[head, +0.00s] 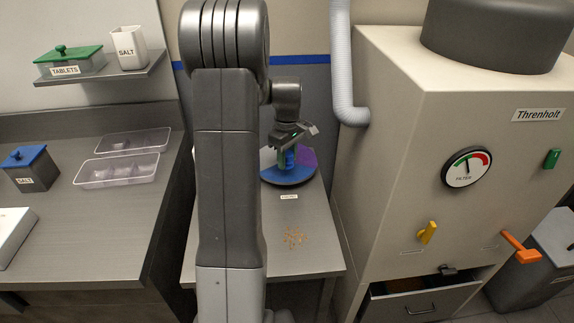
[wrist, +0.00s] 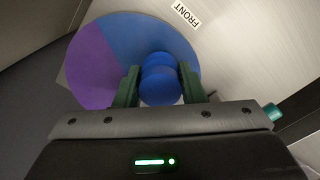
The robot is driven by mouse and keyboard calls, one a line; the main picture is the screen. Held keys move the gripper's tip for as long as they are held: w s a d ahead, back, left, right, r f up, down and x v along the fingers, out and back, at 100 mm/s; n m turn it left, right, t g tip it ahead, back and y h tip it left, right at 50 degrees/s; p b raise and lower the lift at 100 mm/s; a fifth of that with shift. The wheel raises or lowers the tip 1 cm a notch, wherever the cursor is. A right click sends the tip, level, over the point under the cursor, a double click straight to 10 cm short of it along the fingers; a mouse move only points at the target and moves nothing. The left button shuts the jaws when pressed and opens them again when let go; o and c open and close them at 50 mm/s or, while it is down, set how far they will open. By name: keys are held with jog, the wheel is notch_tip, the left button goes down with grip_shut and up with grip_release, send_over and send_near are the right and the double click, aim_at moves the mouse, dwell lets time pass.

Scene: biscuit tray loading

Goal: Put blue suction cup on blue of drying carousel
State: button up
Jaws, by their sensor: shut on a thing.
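The drying carousel (head: 287,178) is a round disc on the small table, with a blue sector toward the front and a purple sector at the right in the head view. In the wrist view the disc (wrist: 130,32) shows blue in the middle and right and purple at the left. My gripper (head: 288,155) is over the disc, its green fingers shut on the blue suction cup (head: 291,159). In the wrist view the cup (wrist: 160,82) sits between the two fingers (wrist: 158,88), over the blue sector. I cannot tell whether the cup touches the disc.
A "FRONT" label (wrist: 186,14) lies by the disc. A large beige machine (head: 385,150) stands close on the right, with a pale hose (head: 343,70). The left counter (head: 100,230) holds clear trays (head: 118,170).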

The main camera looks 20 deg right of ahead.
aim_at(287, 165)
jog(key=shift+f, duration=1.65)
jog(key=shift+f, duration=0.2)
jog(key=o, duration=1)
jog(key=shift+c, duration=0.2)
jog(key=shift+r, duration=0.1)
notch_tip(287, 165, up, 12)
jog(key=shift+r, duration=0.15)
